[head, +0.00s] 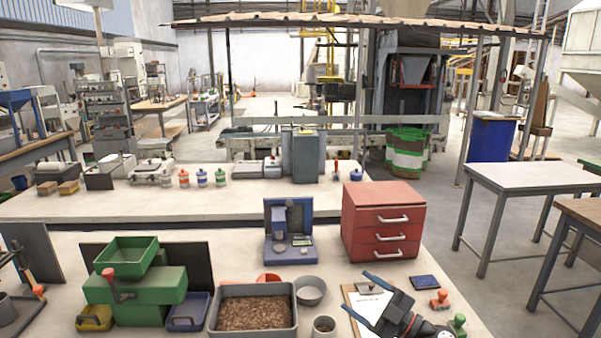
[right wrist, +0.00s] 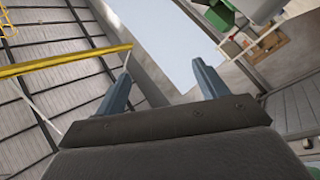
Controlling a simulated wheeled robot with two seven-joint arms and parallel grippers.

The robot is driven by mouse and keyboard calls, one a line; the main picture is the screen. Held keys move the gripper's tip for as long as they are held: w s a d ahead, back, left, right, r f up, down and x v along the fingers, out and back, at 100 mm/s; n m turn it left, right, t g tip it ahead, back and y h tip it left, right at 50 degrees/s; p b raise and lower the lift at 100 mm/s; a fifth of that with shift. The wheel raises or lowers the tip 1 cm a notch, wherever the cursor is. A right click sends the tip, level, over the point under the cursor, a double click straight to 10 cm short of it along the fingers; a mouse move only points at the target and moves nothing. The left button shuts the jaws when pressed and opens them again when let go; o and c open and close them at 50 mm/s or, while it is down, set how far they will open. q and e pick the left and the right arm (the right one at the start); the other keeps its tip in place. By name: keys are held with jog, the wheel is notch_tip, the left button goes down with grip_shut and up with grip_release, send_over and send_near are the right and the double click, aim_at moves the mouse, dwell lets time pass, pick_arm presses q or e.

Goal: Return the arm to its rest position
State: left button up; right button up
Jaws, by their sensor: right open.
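My right gripper (head: 355,292) is at the lower right of the head view, above the front bench beside the clipboard (head: 366,303). Its two blue fingers are spread apart with nothing between them. The right wrist view shows the same open, empty gripper (right wrist: 163,60), with the hall's wall and roof parts far beyond its fingers. My left gripper does not show in the head view.
The front bench holds a grey bin of brown pellets (head: 253,312), a green machine (head: 135,285), a blue instrument (head: 288,232), a red drawer cabinet (head: 383,222), a dark tablet (head: 425,282) and red and green stamps. A white table (head: 535,178) stands right.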

jog(key=s+d+f+m+t+h, duration=0.1)
jog(key=s+d+f+m+h, duration=0.1)
jog(key=m+h, duration=0.3)
jog(key=s+d+f+m+t+h, duration=0.1)
jog(key=d+f+m+t+h, duration=0.1)
jog(key=d+f+m+h, duration=0.2)
jog(key=s+d+f+m+t+h, duration=0.2)
jog(key=d+f+m+h, duration=0.1)
jog(key=m+h, duration=0.4)
jog(key=shift+s+f+m+h, duration=0.3)
jog(key=shift+s+f+h, duration=0.05)
jog(key=shift+f+h, duration=0.4)
jog(key=s+a+f+g, duration=0.1)
jog(key=s+f+g, duration=0.7)
jog(key=s, duration=0.6)
jog(key=s+a+f+g, duration=0.1)
jog(key=s+f+g, duration=0.5)
jog(key=s+f, duration=0.55)
jog(key=s+a+f+g, duration=0.1)
jog(key=s+a+f, duration=0.1)
jog(key=f, duration=1.1)
jog(key=s+a+f, duration=0.2)
jog(key=a+f, duration=0.1)
jog(key=f, duration=1)
jog(key=shift+s+f+g+y, duration=0.2)
jog(key=shift+g+y, duration=0.2)
jog(key=shift+y, duration=0.05)
